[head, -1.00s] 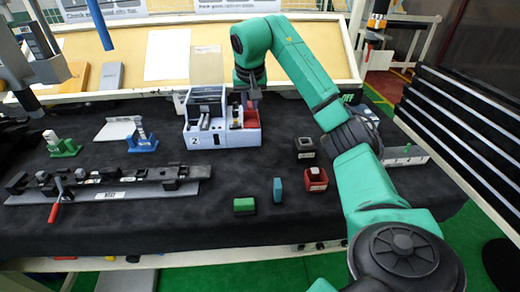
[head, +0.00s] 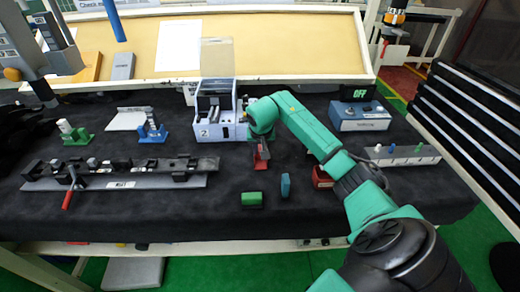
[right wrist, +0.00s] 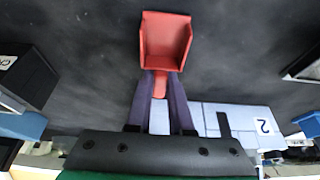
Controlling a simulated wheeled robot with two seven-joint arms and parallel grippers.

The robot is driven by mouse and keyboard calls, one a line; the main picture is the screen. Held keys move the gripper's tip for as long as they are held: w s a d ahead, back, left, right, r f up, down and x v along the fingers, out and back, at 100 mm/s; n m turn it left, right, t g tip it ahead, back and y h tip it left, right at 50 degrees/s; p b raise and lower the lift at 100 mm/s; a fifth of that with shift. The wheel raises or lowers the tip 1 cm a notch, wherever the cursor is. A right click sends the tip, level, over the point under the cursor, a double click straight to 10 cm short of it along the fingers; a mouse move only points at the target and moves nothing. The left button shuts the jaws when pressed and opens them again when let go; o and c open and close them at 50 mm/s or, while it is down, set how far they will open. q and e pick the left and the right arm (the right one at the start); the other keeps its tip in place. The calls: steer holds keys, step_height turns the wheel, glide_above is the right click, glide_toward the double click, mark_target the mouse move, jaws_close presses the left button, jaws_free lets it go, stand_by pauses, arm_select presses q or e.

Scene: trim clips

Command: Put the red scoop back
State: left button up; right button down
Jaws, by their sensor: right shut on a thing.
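The red scoop (head: 261,154) is held by my right gripper (head: 262,142) in front of the white number 2 unit (head: 219,128), over the dark cloth. In the right wrist view the scoop (right wrist: 165,42) extends beyond the fingers, its open tray facing the camera. The fingers of my right gripper (right wrist: 162,82) are shut on its red handle. The unit also shows in the right wrist view (right wrist: 235,120), below and right of the scoop. My arm hides part of the unit's right side in the head view.
A green block (head: 252,200) and a blue block (head: 285,186) stand in front. A red holder (head: 322,178) is partly behind my arm. A long clamp rail (head: 150,182) lies left; a blue box (head: 360,117) stands right. Cloth between the rail and the green block is clear.

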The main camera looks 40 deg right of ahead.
mark_target(260, 166)
steer(key=c, duration=0.8)
jaws_free()
steer(key=shift+f, duration=0.15)
steer(key=shift+r, duration=0.25)
steer(key=shift+s+a+r, duration=0.1)
steer(key=shift+r, duration=0.25)
steer(key=b+v, duration=0.1)
steer(key=v, duration=1)
steer(key=shift+r, duration=0.1)
